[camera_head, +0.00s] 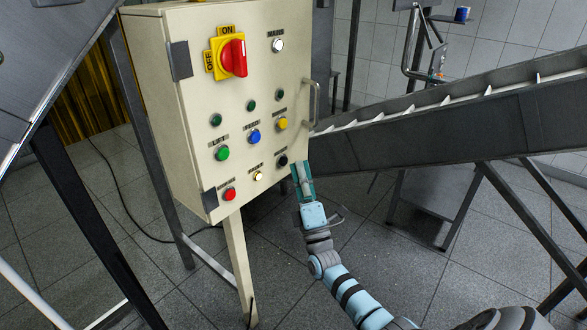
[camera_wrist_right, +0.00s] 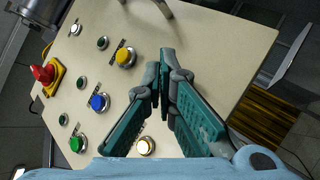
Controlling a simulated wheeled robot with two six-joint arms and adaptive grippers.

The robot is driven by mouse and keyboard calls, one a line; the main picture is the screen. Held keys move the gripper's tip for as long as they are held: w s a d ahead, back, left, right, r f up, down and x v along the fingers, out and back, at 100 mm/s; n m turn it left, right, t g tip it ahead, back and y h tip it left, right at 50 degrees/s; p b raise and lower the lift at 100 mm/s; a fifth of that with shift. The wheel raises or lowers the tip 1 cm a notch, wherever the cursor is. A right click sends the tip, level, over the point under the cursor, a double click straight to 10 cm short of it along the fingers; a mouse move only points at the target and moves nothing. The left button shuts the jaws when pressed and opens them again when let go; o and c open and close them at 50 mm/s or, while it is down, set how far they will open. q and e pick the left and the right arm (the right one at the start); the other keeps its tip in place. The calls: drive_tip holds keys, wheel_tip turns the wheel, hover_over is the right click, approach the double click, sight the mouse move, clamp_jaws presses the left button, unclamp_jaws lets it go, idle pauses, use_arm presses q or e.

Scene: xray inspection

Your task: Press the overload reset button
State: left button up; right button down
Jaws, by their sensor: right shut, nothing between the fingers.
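The cream control cabinet (camera_head: 165,110) carries several coloured buttons. Its labels are mostly too small to read, so I cannot tell which is the overload reset. A black button (camera_head: 283,160) is at the right of the front, and a pale button (camera_head: 258,175) is left of and below it. My right gripper (camera_head: 298,168) is shut and empty, close to the panel's lower right edge, just right of the black button. In the right wrist view its fingers (camera_wrist_right: 163,72) cover part of the panel and the black button is hidden; the pale button (camera_wrist_right: 145,146) shows beside them. My left gripper is out of view.
Nearby are yellow (camera_head: 282,124), blue (camera_head: 254,137), green (camera_head: 222,153) and red (camera_head: 229,194) buttons. A red rotary switch (camera_head: 233,57) and a side handle (camera_head: 313,100) stick out from the cabinet. An inclined conveyor (camera_head: 440,125) stands to the right.

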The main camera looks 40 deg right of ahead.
drive_tip(key=shift+w, duration=0.25)
idle(0.6)
drive_tip(key=shift+s+d+p, duration=0.1)
drive_tip(key=shift+s+p, duration=0.7)
drive_tip(key=shift+s, duration=0.3)
drive_tip(key=s+p, duration=0.1)
drive_tip(key=s, duration=0.1)
drive_tip(key=s+p, duration=0.3)
drive_tip(key=s, duration=0.1)
drive_tip(key=shift+d, duration=0.35)
drive_tip(key=shift+w, duration=0.1)
